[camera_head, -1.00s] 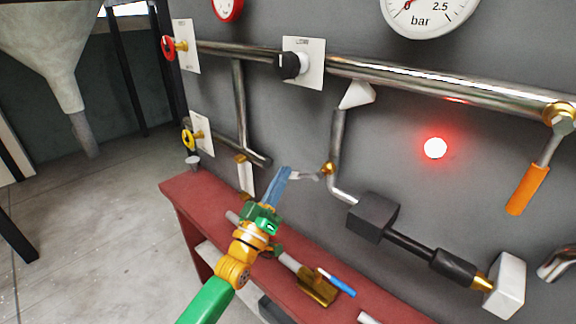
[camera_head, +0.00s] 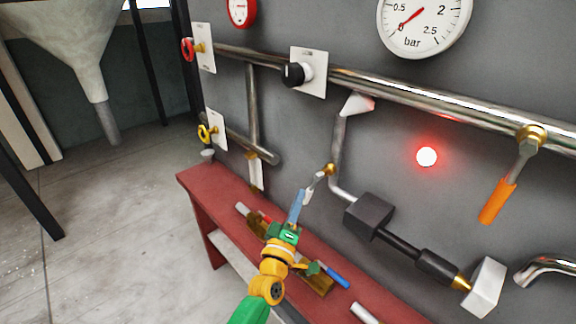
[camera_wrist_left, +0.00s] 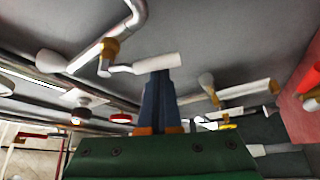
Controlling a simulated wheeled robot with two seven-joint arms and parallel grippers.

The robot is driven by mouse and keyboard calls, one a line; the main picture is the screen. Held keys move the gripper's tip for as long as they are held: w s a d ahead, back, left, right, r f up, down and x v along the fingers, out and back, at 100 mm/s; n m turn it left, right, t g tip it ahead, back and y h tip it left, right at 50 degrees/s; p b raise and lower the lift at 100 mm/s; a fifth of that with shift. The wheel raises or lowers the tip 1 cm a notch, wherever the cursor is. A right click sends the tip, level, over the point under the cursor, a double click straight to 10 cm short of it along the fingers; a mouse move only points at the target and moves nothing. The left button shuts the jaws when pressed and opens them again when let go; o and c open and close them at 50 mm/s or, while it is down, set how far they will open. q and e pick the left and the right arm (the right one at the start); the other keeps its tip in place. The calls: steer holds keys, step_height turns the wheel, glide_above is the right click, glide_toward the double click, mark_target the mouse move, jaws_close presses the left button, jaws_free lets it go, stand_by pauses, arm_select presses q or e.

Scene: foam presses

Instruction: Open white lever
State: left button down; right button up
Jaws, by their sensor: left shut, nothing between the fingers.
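The white lever (camera_head: 311,190) is on a brass valve (camera_head: 329,169) on the bent grey pipe, and slants down and left from it. In the left wrist view the white lever's handle (camera_wrist_left: 158,63) runs right from its brass valve (camera_wrist_left: 109,46). My left gripper (camera_head: 300,196) is shut and empty, its blue fingers at the lever's lower end. In the left wrist view the fingertips (camera_wrist_left: 158,76) overlap the handle's lower edge; they look to be touching it. My right gripper is in neither view.
Another white-handled lever (camera_head: 257,174) hangs from the left pipe. An orange-handled lever (camera_head: 498,201) is at right. A red bench (camera_head: 205,193) below holds blue- and red-handled valves. A red lamp (camera_head: 427,157) glows on the grey wall.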

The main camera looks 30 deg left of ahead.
arm_select(q)
steer(key=shift+s+d+f, duration=0.2)
steer(key=shift+s+d, duration=0.05)
steer(key=shift+d, duration=0.65)
